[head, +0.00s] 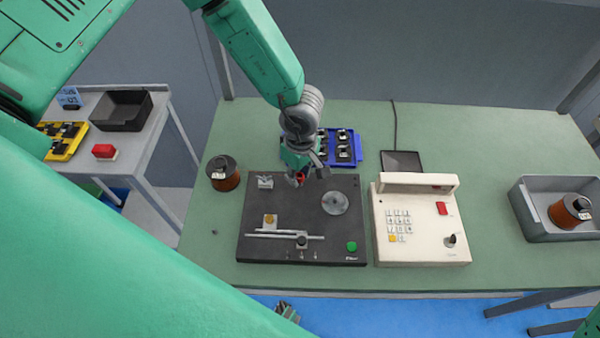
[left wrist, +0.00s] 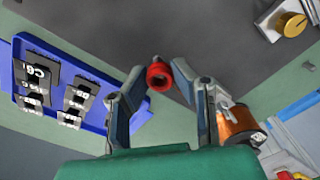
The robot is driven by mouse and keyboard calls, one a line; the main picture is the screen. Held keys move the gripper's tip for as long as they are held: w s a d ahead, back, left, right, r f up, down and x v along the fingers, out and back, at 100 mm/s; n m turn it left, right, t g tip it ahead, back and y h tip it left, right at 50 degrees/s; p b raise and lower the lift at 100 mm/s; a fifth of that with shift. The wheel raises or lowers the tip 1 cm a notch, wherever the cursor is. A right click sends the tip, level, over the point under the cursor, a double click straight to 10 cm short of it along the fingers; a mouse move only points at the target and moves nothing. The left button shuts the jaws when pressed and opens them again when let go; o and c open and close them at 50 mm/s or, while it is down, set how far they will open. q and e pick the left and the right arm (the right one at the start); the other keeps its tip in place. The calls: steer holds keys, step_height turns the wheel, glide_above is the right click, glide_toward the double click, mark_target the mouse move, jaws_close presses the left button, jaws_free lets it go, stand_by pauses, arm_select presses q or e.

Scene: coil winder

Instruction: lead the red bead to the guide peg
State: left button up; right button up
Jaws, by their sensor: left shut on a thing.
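My left gripper (head: 302,180) is over the back of the dark winder plate (head: 258,205). It is shut on the red bead (head: 300,177). Any wire from the bead is too fine to see. On the plate, a brass knob (head: 270,219) stands front left of the gripper; it also shows in the left wrist view (left wrist: 291,24). A dark knob (head: 302,240) sits on a rail. I cannot tell which part is the guide peg. My right gripper is not clearly in view.
A copper wire spool (head: 224,175) stands left of the plate. A grey disc (head: 335,203) is on the plate's right. A blue tray (head: 357,148) of black parts lies behind. A cream keypad unit (head: 420,225) stands at right. A grey bin (head: 524,210) holds another spool (head: 570,210).

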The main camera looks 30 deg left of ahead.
arm_select(q)
steer(key=shift+d+p, duration=0.1)
steer(key=shift+p, duration=0.2)
steer(key=shift+f, duration=0.1)
stand_by(0.8)
steer(key=shift+f+b, duration=0.55)
steer(key=shift+f, duration=0.35)
steer(key=o, duration=0.9)
steer(key=shift+o, duration=0.2)
steer(key=shift+r, duration=0.3)
step_height(320, 180, up, 11)
steer(key=shift+w+r, duration=0.15)
steer(key=shift+r, duration=0.05)
